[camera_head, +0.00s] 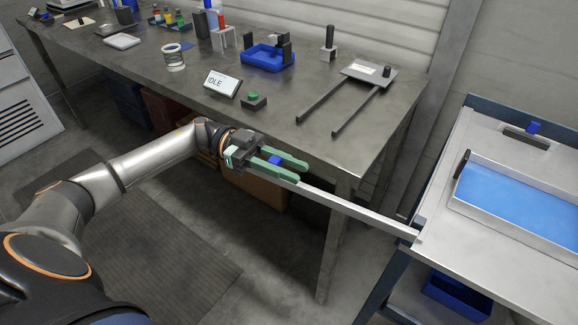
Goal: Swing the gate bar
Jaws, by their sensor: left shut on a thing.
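The gate bar (345,204) is a long pale metal bar. It spans the gap in front of the dark workbench, from my left gripper to the corner of the cart at the right. A small blue part (275,160) shows between the green fingers at the bar's left end. My left gripper (284,168) has green fingers and is shut on this end of the bar. The bar's right end meets a bracket (417,229) on the cart's near left corner. My right gripper is not in view.
The workbench (300,150) holds an IDLE sign (222,84), a green button (253,99), a blue tray (266,58) and two dark rails (340,100). The cart (480,230) carries a blue-floored tray (525,205). Open floor (180,240) lies below my left arm.

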